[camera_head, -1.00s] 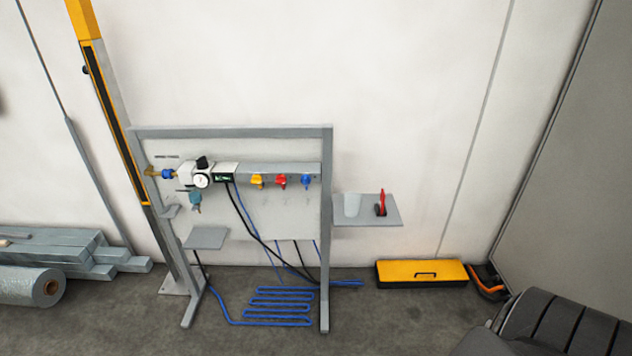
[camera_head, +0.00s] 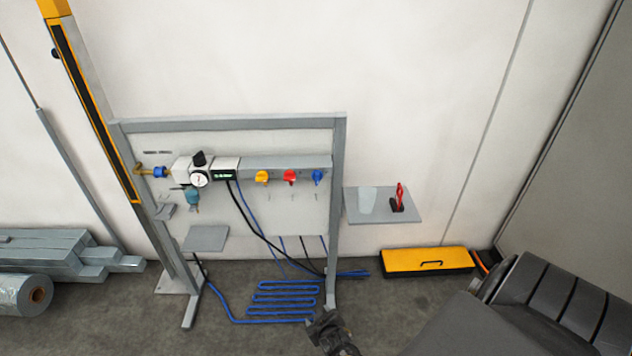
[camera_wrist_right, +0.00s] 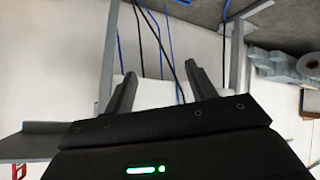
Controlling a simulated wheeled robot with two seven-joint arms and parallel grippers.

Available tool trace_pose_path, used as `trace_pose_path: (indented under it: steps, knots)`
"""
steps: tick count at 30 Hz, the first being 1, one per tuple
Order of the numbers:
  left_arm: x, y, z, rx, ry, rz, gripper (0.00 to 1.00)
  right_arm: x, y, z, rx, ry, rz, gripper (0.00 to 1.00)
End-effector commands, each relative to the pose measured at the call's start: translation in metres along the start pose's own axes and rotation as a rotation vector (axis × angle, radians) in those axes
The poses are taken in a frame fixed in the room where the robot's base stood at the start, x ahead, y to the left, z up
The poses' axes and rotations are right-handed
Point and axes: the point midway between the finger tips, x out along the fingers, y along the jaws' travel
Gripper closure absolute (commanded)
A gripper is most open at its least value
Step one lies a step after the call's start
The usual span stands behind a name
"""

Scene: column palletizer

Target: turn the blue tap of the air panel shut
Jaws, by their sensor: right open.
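The air panel (camera_head: 265,218) stands against the wall in the head view, with a yellow tap (camera_head: 262,177), a red tap (camera_head: 290,177) and a blue tap (camera_head: 318,177) in a row on its grey rail. The blue tap is the rightmost, close to the right post. My right gripper (camera_head: 322,322) is low in the head view, in front of the foot of the right post, well below the blue tap. In the right wrist view its two fingers (camera_wrist_right: 160,90) are apart with nothing between them. The taps do not show there. My left gripper is not in view.
A small shelf (camera_head: 206,238) juts out lower left.

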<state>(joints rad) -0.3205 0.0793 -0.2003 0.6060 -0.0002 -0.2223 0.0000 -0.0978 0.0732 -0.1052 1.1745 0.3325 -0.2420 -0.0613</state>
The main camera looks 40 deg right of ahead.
Motion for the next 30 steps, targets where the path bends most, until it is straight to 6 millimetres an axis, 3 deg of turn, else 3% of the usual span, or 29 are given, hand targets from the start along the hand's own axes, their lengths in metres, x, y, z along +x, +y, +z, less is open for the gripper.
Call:
trace_pose_path:
  steps: [1,3,6,10,14,19,25,30]
  knots:
    - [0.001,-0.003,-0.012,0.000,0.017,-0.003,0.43,0.002,0.020,-0.062,0.050,0.103,0.058,0.44]
    - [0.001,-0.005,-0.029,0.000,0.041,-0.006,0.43,-0.007,0.051,-0.137,0.122,0.228,0.137,0.44]
    - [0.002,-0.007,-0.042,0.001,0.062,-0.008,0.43,-0.032,0.093,-0.222,0.225,0.382,0.235,0.44]
    - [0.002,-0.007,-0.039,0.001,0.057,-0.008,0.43,-0.070,0.138,-0.292,0.337,0.527,0.326,0.44]
    - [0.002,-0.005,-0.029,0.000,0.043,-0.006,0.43,-0.096,0.163,-0.324,0.404,0.604,0.374,0.44]
    - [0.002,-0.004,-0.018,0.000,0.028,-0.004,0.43,-0.105,0.172,-0.334,0.427,0.628,0.391,0.44]
    - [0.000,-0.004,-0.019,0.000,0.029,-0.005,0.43,-0.094,0.178,-0.342,0.423,0.628,0.390,0.44]
    - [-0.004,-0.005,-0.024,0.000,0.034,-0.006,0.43,-0.071,0.192,-0.356,0.422,0.626,0.390,0.44]
